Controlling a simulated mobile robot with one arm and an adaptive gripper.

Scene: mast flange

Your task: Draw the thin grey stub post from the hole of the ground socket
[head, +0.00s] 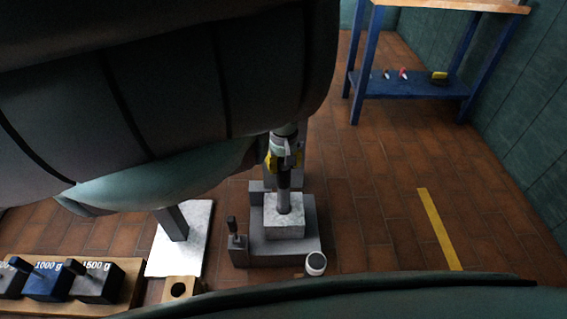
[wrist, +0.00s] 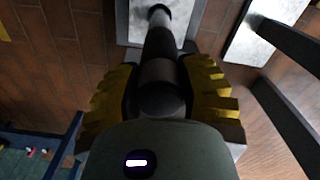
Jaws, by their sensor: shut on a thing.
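The thin grey stub post (head: 283,201) stands upright at the pale square ground socket (head: 286,228) in the head view. Its lower end meets the dark hole in the socket's top; how deep it sits I cannot tell. My gripper (head: 284,160) is above the socket, shut on the upper part of the post. In the wrist view the yellow-padded fingers of my gripper (wrist: 163,95) lie on both sides of the post (wrist: 160,45). Beyond it, part of the pale socket (wrist: 138,30) shows, the rest hidden behind the post.
A grey stepped base (head: 257,246) surrounds the socket, with a small dark-handled block at its left. A white-lidded jar (head: 316,264) stands in front. A white plate (head: 190,250) with a grey upright and a wooden weight rack (head: 130,290) are left.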

